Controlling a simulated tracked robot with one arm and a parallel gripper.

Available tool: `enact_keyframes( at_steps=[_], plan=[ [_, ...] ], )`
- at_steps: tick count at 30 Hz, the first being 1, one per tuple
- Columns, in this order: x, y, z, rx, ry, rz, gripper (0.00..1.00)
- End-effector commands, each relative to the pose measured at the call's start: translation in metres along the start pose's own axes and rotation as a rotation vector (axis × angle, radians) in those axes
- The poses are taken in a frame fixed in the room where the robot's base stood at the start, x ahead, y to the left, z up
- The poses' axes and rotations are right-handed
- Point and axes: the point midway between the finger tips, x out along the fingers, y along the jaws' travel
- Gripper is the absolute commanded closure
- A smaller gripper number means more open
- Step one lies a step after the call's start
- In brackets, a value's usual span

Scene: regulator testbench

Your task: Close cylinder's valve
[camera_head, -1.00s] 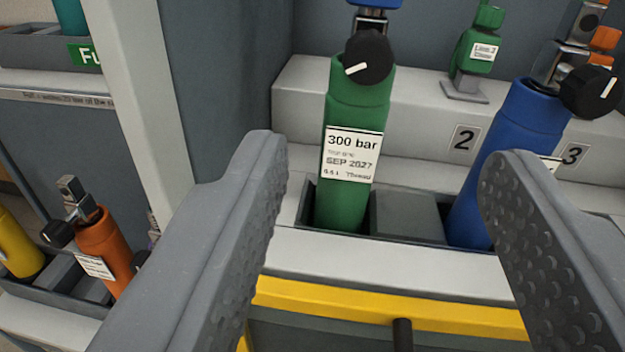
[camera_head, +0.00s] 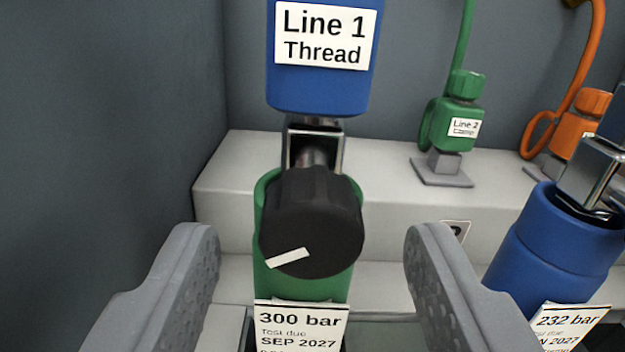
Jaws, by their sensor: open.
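A green cylinder (camera_head: 300,285) labelled "300 bar" and "SEP 2027" stands upright in the middle of the view. Its valve knob (camera_head: 312,222) is black, round and ribbed, with a white mark at its lower left, and faces me. A blue block (camera_head: 318,85) labelled "Line 1 Thread" sits directly above, at the metal valve body (camera_head: 315,150). My gripper (camera_head: 310,245) is open, with one grey finger to the left of the knob and one to the right. Both fingers are apart from the knob, and nothing is between them in contact.
A blue cylinder (camera_head: 555,250) labelled "232 bar" stands to the right, near the right finger. A green "Line 2" connector (camera_head: 455,128) and an orange connector (camera_head: 578,130) stand on the pale ledge (camera_head: 385,185) behind. A grey wall (camera_head: 110,110) fills the left.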

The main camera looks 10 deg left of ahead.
Motion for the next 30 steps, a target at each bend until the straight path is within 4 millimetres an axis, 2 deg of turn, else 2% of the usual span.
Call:
enact_keyframes(
  at_steps=[6, 17, 18, 22, 24, 25, 30],
  plan=[
    [0.015, 0.000, -0.002, 0.002, 0.005, 0.001, 0.49],
    [0.019, 0.001, -0.002, 0.000, 0.003, 0.002, 0.49],
    [0.019, 0.001, -0.002, 0.000, 0.003, 0.002, 0.54],
    [0.019, 0.001, -0.002, 0.000, 0.003, 0.002, 0.91],
    [0.019, 0.001, -0.002, 0.000, 0.003, 0.002, 0.94],
    [0.016, 0.012, -0.002, 0.000, 0.003, 0.004, 0.94],
    [0.020, 0.006, -0.001, 0.013, 0.003, 0.006, 0.94]
  ],
)
